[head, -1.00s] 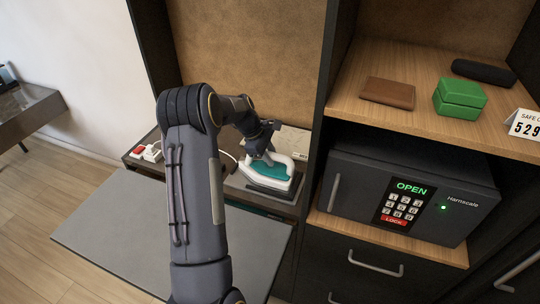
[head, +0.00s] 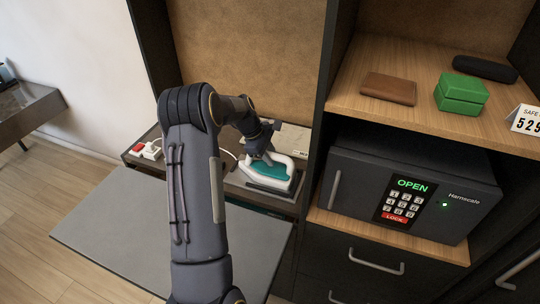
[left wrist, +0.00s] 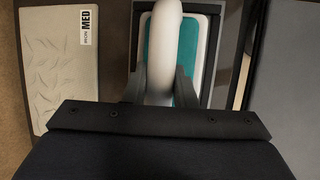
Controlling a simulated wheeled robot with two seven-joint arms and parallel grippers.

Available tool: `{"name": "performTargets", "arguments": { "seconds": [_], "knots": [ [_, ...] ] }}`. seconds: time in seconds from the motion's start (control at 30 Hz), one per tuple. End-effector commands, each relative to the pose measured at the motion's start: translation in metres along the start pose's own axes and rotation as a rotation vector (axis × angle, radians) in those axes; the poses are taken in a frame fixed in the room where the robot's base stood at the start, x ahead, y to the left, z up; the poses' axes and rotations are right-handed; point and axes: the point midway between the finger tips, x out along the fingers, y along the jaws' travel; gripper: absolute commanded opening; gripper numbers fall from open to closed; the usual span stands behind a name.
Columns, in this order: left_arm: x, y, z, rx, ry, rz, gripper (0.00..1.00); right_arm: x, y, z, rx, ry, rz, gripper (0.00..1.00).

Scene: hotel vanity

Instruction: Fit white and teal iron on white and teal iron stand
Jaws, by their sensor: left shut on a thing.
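The white and teal iron (head: 266,172) is at the back of the vanity in the head view, on or just over a dark stand (head: 268,190). I cannot tell from here whether it is fully seated. My left gripper (head: 266,158) is shut on the iron's white handle from above. In the left wrist view, the white handle (left wrist: 161,62) lies between the fingers of my left gripper (left wrist: 161,85), with teal body (left wrist: 187,60) beside it. The dark rim of the stand (left wrist: 211,70) shows around the iron. My right gripper is not in view.
A pale board with a MED label (left wrist: 60,60) lies left of the iron in the left wrist view. A red and white plug block (head: 146,150) is on the left. The safe (head: 345,165) and shelves stand right. A grey pull-out board (head: 120,225) is clear.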

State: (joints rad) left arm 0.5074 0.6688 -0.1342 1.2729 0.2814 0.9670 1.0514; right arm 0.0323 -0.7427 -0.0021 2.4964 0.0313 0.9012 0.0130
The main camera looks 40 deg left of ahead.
Motion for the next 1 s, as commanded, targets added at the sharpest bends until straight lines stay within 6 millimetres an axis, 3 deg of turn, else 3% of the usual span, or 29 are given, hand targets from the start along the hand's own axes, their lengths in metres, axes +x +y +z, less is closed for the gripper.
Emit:
{"name": "performTargets", "arguments": {
  "seconds": [0.03, 0.07, 0.27, 0.57, 0.9, 1.0],
  "knots": [
    [0.0, 0.001, 0.001, 0.001, -0.001, 0.003, 0.0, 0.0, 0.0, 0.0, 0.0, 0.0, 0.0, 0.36],
    [0.0, 0.001, 0.001, 0.001, -0.001, 0.003, 0.26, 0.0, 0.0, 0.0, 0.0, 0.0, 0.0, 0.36],
    [0.0, 0.0, 0.0, 0.0, -0.001, 0.001, 0.5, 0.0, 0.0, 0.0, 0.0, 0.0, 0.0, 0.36],
    [-0.002, -0.001, -0.001, -0.002, 0.0, -0.004, 0.5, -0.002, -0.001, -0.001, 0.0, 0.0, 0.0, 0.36],
    [-0.058, 0.001, 0.001, -0.001, 0.0, 0.0, 0.5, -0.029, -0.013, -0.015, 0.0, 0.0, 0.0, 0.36],
    [-0.067, 0.001, 0.0, 0.001, 0.0, 0.002, 0.5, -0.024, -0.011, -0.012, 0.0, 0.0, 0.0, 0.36]
  ]
}}
